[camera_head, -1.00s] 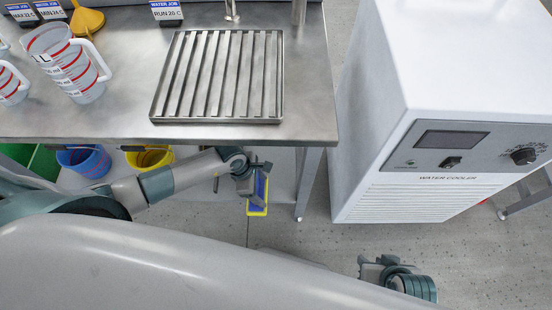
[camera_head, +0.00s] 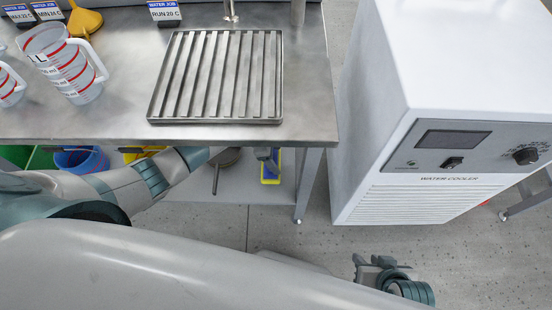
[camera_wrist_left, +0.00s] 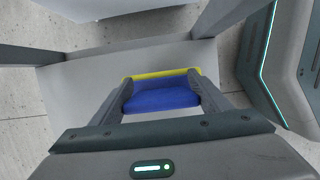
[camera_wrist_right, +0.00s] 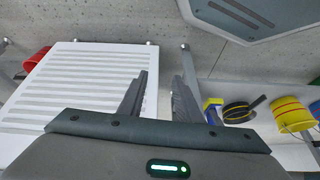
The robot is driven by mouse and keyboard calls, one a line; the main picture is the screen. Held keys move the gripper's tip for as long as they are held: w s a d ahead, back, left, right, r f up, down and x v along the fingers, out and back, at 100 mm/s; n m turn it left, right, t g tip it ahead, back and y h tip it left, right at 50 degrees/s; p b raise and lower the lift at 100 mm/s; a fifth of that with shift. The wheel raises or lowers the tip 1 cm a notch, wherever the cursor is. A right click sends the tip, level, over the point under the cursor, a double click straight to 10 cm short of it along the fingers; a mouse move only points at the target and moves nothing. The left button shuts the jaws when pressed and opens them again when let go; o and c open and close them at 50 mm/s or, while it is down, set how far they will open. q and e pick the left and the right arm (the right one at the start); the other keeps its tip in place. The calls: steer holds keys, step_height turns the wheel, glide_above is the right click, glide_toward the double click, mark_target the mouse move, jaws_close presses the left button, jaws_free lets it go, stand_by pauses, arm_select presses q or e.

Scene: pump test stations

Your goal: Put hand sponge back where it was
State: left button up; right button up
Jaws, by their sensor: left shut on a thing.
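The hand sponge (camera_wrist_left: 163,96) is blue with a yellow layer. It sits between the two fingers of my left gripper (camera_wrist_left: 163,92), which is shut on it. In the head view the sponge (camera_head: 271,168) shows under the table's front edge, above the lower shelf; I cannot tell whether it touches the shelf. The upper part of my left gripper (camera_head: 268,154) is partly hidden by the table there. My right gripper (camera_head: 368,266) is low over the floor in front of the cooler. In the right wrist view its fingers (camera_wrist_right: 160,95) are apart with nothing between them.
The lower shelf (camera_head: 230,185) holds a dark pan (camera_wrist_right: 237,112), a yellow bucket (camera_wrist_right: 292,115) and a blue bucket (camera_head: 82,160). A table leg (camera_head: 308,185) stands right of the sponge. The white water cooler (camera_head: 400,120) is further right. Jugs and a grate (camera_head: 150,110) are on the tabletop.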

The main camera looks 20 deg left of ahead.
mark_target(277, 160)
arm_select(q)
steer(key=shift+w, duration=0.1)
steer(key=shift+w, duration=0.2)
steer(key=x, duration=0.2)
steer(key=shift+a+f+b, duration=0.2)
steer(key=shift+f+b, duration=0.1)
steer(key=shift+f, duration=0.45)
arm_select(e)
steer(key=shift+w+a, duration=0.35)
steer(key=shift+w, duration=0.15)
arm_select(q)
steer(key=shift+f, duration=0.15)
arm_select(e)
steer(key=shift+f, duration=0.1)
arm_select(q)
steer(key=o, duration=1.1)
arm_select(e)
steer(key=shift+t, duration=0.3)
